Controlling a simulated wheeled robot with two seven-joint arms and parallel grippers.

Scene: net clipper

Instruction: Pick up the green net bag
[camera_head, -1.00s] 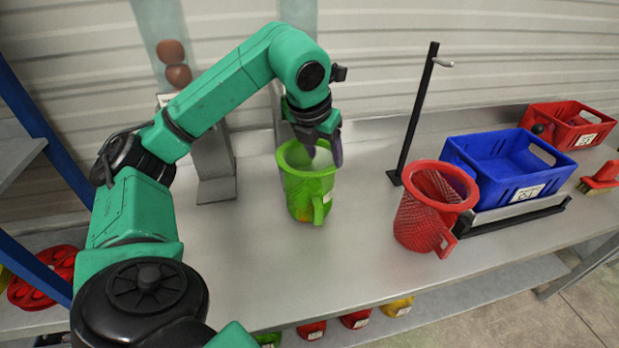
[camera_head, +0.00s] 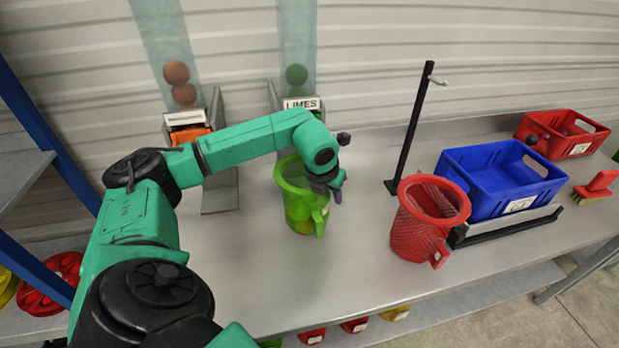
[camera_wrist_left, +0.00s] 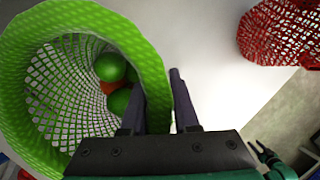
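The green net bag (camera_head: 297,205) stands upright on the metal table in the head view, its mouth facing up. My left gripper (camera_head: 333,192) is at the bag's right rim. In the left wrist view the left gripper (camera_wrist_left: 160,88) is open, its fingers apart, with the right part of the rim between or just beside them; contact cannot be told. A small dark and teal part at the lower right looks like my right gripper (camera_wrist_left: 270,158).
A red net bag (camera_head: 408,229) stands to the right. Behind it are a black hook stand (camera_head: 408,140), a blue crate (camera_head: 478,200) and a red crate (camera_head: 556,150). A limes chute (camera_head: 300,103) stands behind the green bag. The table front is clear.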

